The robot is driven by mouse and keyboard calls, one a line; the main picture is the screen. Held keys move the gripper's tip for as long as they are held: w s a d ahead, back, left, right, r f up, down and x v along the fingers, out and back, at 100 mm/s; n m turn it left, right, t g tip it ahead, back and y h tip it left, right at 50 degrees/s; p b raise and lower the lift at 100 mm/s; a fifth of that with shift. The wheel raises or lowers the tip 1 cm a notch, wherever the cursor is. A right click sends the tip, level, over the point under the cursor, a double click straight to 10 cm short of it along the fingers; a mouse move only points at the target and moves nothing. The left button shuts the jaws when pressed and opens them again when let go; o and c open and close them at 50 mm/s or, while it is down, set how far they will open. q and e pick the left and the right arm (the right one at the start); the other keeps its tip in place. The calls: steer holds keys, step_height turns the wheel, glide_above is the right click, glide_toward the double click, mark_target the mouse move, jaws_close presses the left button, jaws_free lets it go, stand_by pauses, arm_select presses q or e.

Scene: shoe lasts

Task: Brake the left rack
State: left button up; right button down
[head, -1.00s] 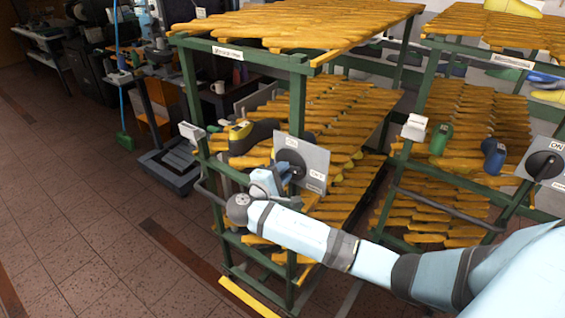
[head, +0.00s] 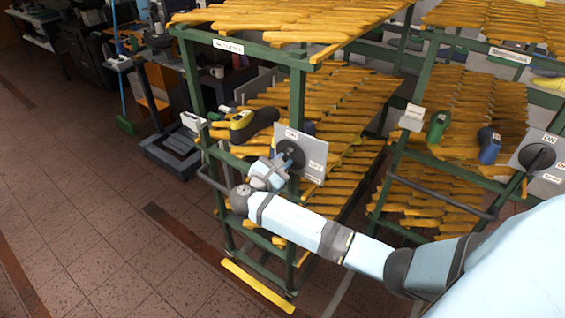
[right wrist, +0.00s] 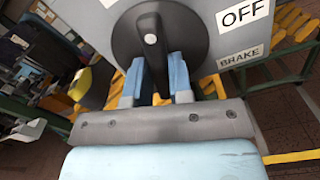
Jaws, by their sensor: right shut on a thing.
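The left rack (head: 243,57) is a green frame with shelves of yellow-brown shoe lasts. A grey brake panel (head: 314,150) on its near corner post carries ON, OFF and BRAKE labels and a round black dial (head: 291,153). In the right wrist view the dial's black bar handle (right wrist: 152,45) runs down between my blue fingers, with the OFF label (right wrist: 243,13) to its right. My right gripper (head: 282,165) is shut on this handle; its fingers also show in the right wrist view (right wrist: 157,82). The fingers partly hide the handle's lower end. My left gripper is out of view.
A second green rack (head: 420,95) stands to the right with its own brake panel (head: 545,158). A grey push bar (head: 212,184) sticks out in front. The tiled floor (head: 90,210) at left is clear.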

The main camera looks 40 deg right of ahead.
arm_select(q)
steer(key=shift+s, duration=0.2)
arm_select(e)
steer(key=n, duration=0.3)
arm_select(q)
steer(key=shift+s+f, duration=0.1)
arm_select(e)
steer(key=shift+n, duration=0.4)
steer(key=c, duration=1)
jaws_free()
